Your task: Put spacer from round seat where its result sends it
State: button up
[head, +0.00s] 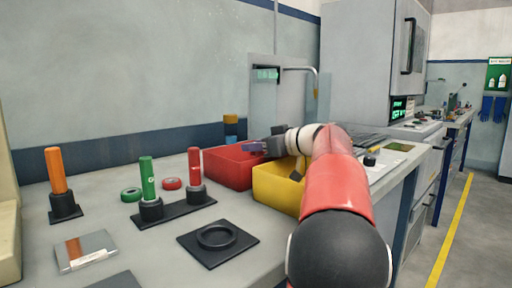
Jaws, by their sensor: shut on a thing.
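The black plate with the round seat (217,237) lies on the bench front, and its ring is empty. My gripper (262,146) is over the red bin (223,167), near its right back part. It is shut on a small purple piece, the spacer (251,147), which shows only partly at the fingertips. The spacer's height above the bin is hard to tell. The yellow bin (279,192) stands beside the red one, partly behind my arm, with a dark patch at its inner right side.
A green post (148,180) and a red post (194,166) stand on a black base; an orange post (55,170) stands at left. A green ring (131,194) and a red ring (172,184) lie behind the base. A flat plate (85,251) lies front left.

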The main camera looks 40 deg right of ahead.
jog(key=shift+f+b, duration=0.55)
jog(key=shift+b, duration=0.05)
jog(key=o, duration=1.1)
jog(key=shift+f, duration=0.2)
jog(key=shift+o, duration=0.2)
jog(key=shift+r+p, duration=0.6)
jog(key=shift+p, duration=0.2)
jog(key=shift+s+d+r, duration=0.1)
jog(key=shift+s+d, duration=0.1)
jog(key=shift+s, duration=0.1)
jog(key=v, duration=0.7)
jog(key=shift+r+b, duration=0.25)
jog(key=shift+b, duration=0.2)
jog(key=shift+a, duration=0.15)
